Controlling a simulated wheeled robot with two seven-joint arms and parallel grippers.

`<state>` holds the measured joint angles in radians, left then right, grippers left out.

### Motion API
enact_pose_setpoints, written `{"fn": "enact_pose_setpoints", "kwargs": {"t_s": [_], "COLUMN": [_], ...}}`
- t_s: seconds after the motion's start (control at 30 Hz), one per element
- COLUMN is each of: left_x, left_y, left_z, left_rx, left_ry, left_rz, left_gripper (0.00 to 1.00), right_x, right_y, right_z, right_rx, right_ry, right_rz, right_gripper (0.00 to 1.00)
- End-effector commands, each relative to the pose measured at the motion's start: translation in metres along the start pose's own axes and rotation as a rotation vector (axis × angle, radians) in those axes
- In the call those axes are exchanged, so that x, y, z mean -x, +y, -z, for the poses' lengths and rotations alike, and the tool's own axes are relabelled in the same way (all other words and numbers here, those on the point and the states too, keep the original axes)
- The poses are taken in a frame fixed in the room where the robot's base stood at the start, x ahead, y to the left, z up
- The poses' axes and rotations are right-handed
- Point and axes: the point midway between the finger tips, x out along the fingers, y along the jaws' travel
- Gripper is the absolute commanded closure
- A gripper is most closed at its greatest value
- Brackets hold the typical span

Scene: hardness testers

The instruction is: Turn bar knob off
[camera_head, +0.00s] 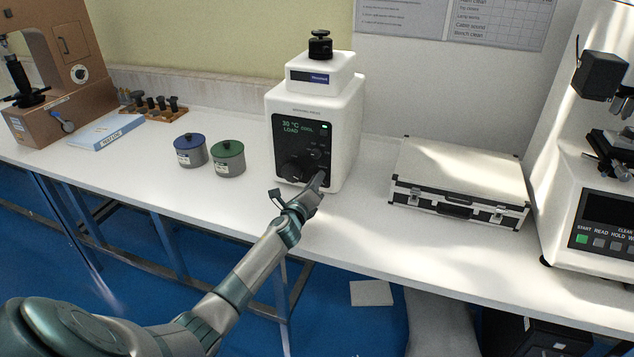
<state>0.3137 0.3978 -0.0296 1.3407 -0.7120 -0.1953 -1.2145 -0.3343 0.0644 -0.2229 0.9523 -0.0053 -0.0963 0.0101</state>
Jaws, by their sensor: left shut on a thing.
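A white machine (347,115) with a black front panel (287,140) stands on the bench at the centre. Its display reads about 30 °C and LOAD, and a small light glows at the upper right of the panel. A round black dial (292,171) sits low on the panel. My left gripper (318,181) reaches up from the lower left to the panel's lower right corner. It is shut on the bar knob there, which its fingers mostly hide, so the knob's angle cannot be told. My right gripper is out of view.
Two lidded pots, blue (188,141) and green (228,149), stand left of the machine. A silver case (459,175) lies to the right. A brown tester (52,75) and another tester (600,215) stand at the sides. The bench front (210,200) is clear.

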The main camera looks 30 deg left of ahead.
Motion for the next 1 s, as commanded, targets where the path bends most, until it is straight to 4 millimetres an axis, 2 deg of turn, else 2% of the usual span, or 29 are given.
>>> {"fn": "enact_pose_setpoints", "kwargs": {"t_s": [0.2,0.5,0.8,1.0], "left_x": [0.0,0.0,0.0,0.0], "left_y": [0.004,0.006,0.008,0.009], "left_z": [0.002,0.003,0.004,0.004], "left_rx": [0.207,0.484,0.681,0.739], "left_ry": [0.001,0.001,0.001,0.001], "left_rz": [-0.002,-0.001,-0.003,-0.003], "left_gripper": [1.0,1.0,1.0,1.0], "right_x": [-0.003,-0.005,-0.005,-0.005], "right_y": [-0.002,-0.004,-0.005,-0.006], "right_z": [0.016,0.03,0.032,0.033], "right_rx": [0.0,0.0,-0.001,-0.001], "right_ry": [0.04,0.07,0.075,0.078], "right_rz": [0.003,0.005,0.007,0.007], "right_gripper": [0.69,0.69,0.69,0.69]}}
